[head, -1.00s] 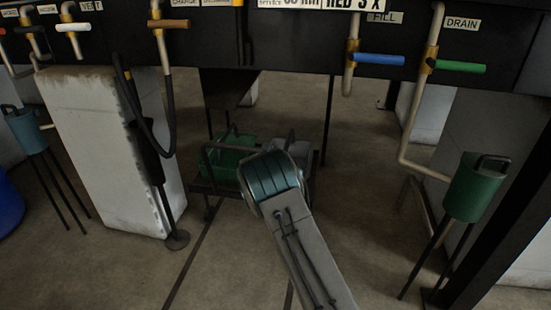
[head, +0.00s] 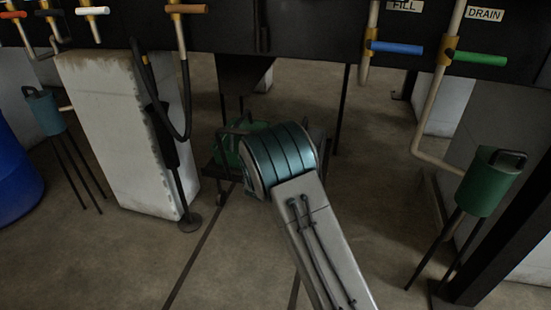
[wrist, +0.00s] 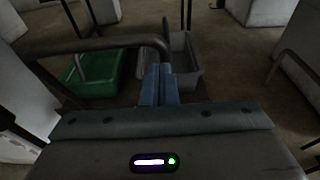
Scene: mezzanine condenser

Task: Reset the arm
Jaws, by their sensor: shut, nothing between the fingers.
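My gripper (wrist: 158,72) shows in the wrist view with its two blue fingers together and nothing between them. It points out over a cart with a dark bent handle rail (wrist: 100,44), a green bin (wrist: 98,80) on the left and a grey bin (wrist: 186,62) ahead. I cannot tell whether the fingers touch the rail or the grey bin. In the head view my arm (head: 285,160) reaches forward at the middle, and its bulk hides the gripper and most of the cart. Part of the green bin shows there beside the arm (head: 229,152).
A black panel above carries valves with blue (head: 397,48) and green (head: 479,57) handles, labelled FILL and DRAIN. A green can on legs (head: 490,185) stands right. A pale block (head: 125,140) and a blue drum (head: 14,172) stand left.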

